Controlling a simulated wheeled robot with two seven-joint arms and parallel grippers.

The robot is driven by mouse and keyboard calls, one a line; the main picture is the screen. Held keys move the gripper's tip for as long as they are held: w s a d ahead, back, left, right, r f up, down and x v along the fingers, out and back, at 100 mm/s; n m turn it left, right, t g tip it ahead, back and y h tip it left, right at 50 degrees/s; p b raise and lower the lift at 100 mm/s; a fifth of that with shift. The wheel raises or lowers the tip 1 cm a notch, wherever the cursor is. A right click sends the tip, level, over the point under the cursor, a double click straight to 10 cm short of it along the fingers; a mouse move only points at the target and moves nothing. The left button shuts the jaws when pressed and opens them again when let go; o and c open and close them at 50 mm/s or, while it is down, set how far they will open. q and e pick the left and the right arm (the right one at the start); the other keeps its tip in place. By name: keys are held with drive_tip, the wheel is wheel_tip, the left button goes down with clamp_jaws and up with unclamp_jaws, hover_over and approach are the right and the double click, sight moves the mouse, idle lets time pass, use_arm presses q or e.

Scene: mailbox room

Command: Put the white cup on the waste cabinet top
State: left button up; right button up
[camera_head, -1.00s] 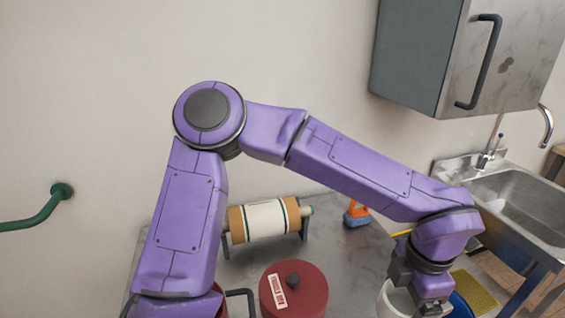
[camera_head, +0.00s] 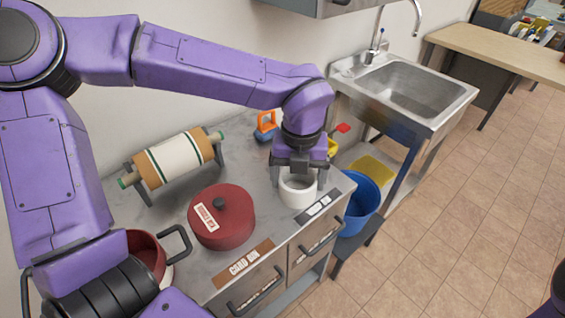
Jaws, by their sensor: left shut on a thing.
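The white cup (camera_head: 298,191) is at the right front end of the grey cabinet top (camera_head: 267,223). My left gripper (camera_head: 299,172) points down and is shut on the cup's rim. The cup looks upright; I cannot tell whether its base touches the top or hangs just above it. The cabinet front has drawers with handles and a "CARD BIN" label. My right gripper is not in view.
A red lidded pot (camera_head: 221,217) stands left of the cup. A roller on a stand (camera_head: 175,158) and an orange-and-blue item (camera_head: 266,127) are behind. A blue bucket (camera_head: 362,203) is beside the cabinet's right end, and a sink (camera_head: 410,85) is farther right.

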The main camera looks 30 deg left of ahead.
use_arm(q)
drive_tip(key=w+a+f+p, duration=0.1)
drive_tip(key=w+a+f, duration=0.1)
drive_tip(key=w+a+f+p, duration=0.1)
drive_tip(key=w+f, duration=0.2)
drive_tip(key=w+a+f+p, duration=0.1)
drive_tip(key=w+a+f, duration=0.1)
drive_tip(key=w, duration=0.1)
drive_tip(key=shift+a+f, duration=0.15)
drive_tip(key=shift+a, duration=0.15)
drive_tip(key=shift+w+a+f, duration=0.15)
drive_tip(key=shift+f, duration=0.15)
wheel_tip(320, 180, down, 3)
drive_tip(key=shift+w+a+f+p, duration=0.1)
drive_tip(key=shift+f+p, duration=0.05)
drive_tip(key=shift+p, duration=0.85)
drive_tip(key=shift+f+b, duration=0.3)
drive_tip(key=shift+f, duration=0.05)
drive_tip(key=o, duration=0.8)
drive_tip(key=shift+r, duration=0.2)
drive_tip(key=shift+w+r, duration=0.1)
drive_tip(key=shift+r, duration=0.25)
wheel_tip(320, 180, up, 11)
drive_tip(key=shift+r+b, duration=0.2)
drive_tip(key=shift+b, duration=0.95)
